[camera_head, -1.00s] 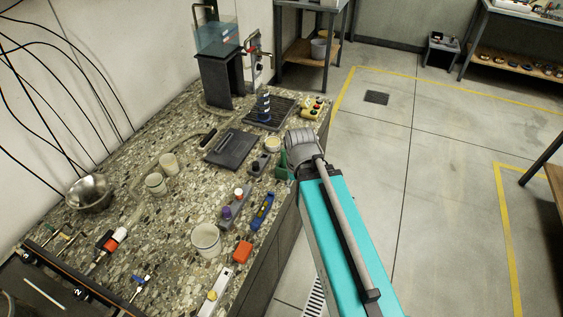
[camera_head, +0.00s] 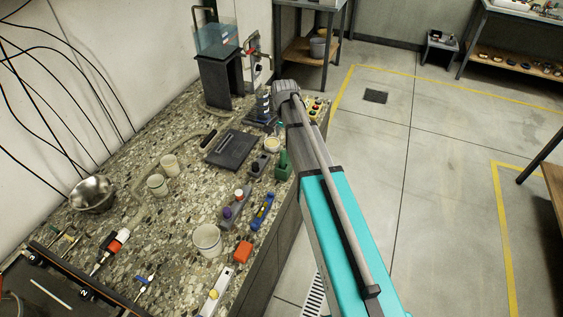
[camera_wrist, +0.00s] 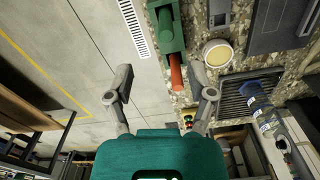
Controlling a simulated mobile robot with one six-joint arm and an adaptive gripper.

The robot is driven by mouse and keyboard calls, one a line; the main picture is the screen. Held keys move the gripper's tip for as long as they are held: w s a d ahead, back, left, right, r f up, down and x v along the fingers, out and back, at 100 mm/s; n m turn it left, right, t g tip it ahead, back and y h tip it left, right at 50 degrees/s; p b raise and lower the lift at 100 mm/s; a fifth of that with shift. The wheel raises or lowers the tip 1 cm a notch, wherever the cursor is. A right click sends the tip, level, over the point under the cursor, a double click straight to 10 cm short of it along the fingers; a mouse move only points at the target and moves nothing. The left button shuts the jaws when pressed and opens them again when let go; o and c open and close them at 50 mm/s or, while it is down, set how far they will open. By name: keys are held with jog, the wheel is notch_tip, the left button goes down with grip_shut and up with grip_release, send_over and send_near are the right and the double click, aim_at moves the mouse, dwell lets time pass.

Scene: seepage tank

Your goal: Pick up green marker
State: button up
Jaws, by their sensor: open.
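A dark green object (camera_head: 283,165) stands at the bench's right edge in the head view. It also shows at the top of the wrist view (camera_wrist: 170,28), where an orange-red cylinder (camera_wrist: 176,72) extends from its lower end toward my gripper. I cannot tell whether this green object is the marker; no other clear green marker shows. My gripper (camera_wrist: 160,72) is open and empty in the wrist view, its fingers on either side of the cylinder's line, apparently not touching it.

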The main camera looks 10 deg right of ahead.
aim_at(283, 159)
jog(key=shift+w+r+m, duration=0.1)
jog(key=shift+w+m, duration=0.3)
jog(key=shift+w, duration=0.55)
notch_tip(283, 159, down, 9)
jog(key=b, duration=0.8)
jog(key=shift+r+b, duration=0.15)
jog(key=shift+b, duration=0.15)
jog(key=f+b, duration=0.3)
jog(key=shift+s+f, duration=0.1)
jog(key=shift+s, duration=0.2)
jog(key=shift+f+b, duration=0.95)
jog(key=shift+b, duration=0.15)
